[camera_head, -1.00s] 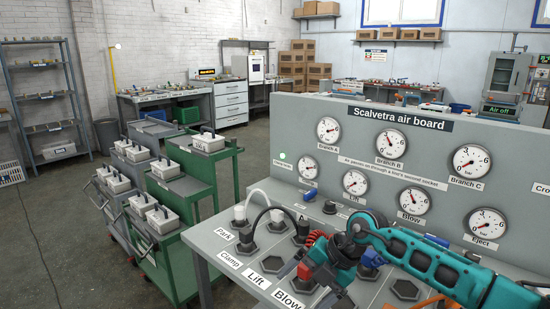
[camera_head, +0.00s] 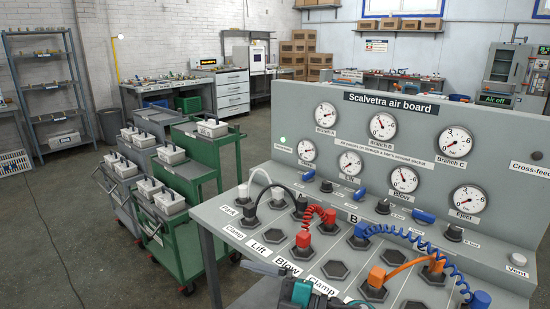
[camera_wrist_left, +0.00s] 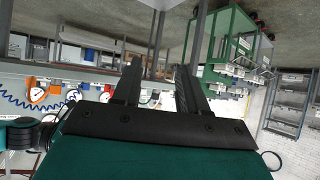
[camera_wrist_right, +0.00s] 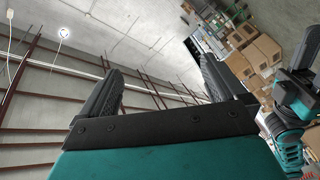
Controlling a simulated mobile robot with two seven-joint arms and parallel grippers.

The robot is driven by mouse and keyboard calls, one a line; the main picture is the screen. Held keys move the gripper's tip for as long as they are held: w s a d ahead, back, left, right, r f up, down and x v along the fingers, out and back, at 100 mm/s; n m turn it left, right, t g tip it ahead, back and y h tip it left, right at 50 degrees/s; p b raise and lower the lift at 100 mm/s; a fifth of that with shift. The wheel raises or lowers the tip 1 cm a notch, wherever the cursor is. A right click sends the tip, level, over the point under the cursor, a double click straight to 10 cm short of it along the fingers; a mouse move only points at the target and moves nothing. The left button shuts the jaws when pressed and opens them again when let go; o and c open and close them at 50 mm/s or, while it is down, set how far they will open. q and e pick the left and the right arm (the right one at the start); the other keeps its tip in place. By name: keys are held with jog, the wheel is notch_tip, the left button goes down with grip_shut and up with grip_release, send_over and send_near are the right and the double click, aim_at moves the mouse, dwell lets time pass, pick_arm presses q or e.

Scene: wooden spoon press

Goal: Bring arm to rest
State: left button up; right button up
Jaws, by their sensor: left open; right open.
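The Scalvetra air board (camera_head: 385,150) stands at the right of the head view with its sloped socket deck. A white hose (camera_head: 260,177), a black hose (camera_head: 272,190), a red coiled hose (camera_head: 318,212), a blue coiled hose (camera_head: 415,238) and an orange hose (camera_head: 405,263) sit on the deck. My left gripper (camera_wrist_left: 160,76) is open and empty in its wrist view, clear of the deck. My right gripper (camera_wrist_right: 162,72) is open and empty, with ceiling and shelved boxes beyond it.
Green trolleys (camera_head: 226,160) with grey boxes stand left of the board, close to its edge. A metal shelf rack (camera_head: 45,95) stands at the far left. A workbench (camera_head: 165,90) lines the back wall. The floor at the left is largely clear.

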jog(key=s+d+f+m+t+h, duration=0.2)
jog(key=d+f+m+t+h, duration=0.3)
jog(key=d+m, duration=0.3)
jog(key=s+d+f+m+t+h, duration=0.2)
jog(key=d+f+m+t+h, duration=0.3)
jog(key=m, duration=0.4)
pick_arm(q)
jog(key=shift+s+a+f+y, duration=0.25)
jog(key=shift+a+f, duration=0.15)
jog(key=shift+f, duration=0.2)
jog(key=shift+s+a+f+y, duration=0.15)
jog(key=shift+s+a+f, duration=0.15)
jog(key=shift+f, duration=0.25)
pick_arm(e)
jog(key=s+d+f+m+g+h, duration=0.4)
jog(key=s+d+f+m+h, duration=0.1)
jog(key=s+d+f, duration=0.4)
jog(key=shift+s+d+f+g+h, duration=0.2)
jog(key=shift+s+g+h, duration=0.1)
jog(key=shift+s, duration=0.9)
pick_arm(q)
jog(key=shift+w, duration=0.1)
pick_arm(e)
jog(key=shift+a, duration=0.1)
